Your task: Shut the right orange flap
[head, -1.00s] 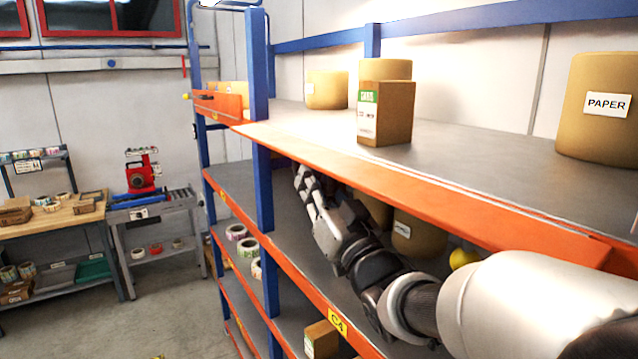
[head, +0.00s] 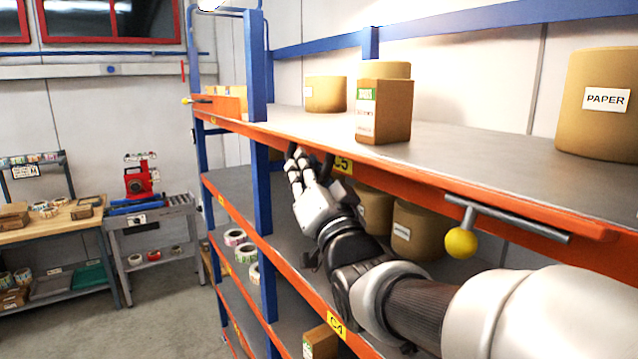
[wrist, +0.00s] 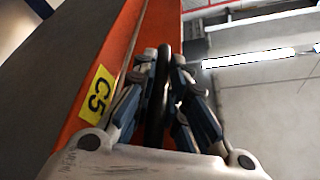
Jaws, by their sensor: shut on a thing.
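The right orange flap (head: 430,180) runs along the front edge of the top shelf. The head view shows it as a narrow orange band, and its exact tilt is hard to tell. A grey bar (head: 515,223) with a yellow ball (head: 460,243) shows on its front side near the right end. My gripper (head: 310,165) is at the front of this edge, left of the yellow C5 label (head: 343,165). In the wrist view, my gripper (wrist: 163,62) is shut on a black handle (wrist: 158,105) beside the orange face.
The left orange flap (head: 222,104) is beyond the blue post (head: 256,60). Lower shelves hold rolls and boxes. Floor is open at the left.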

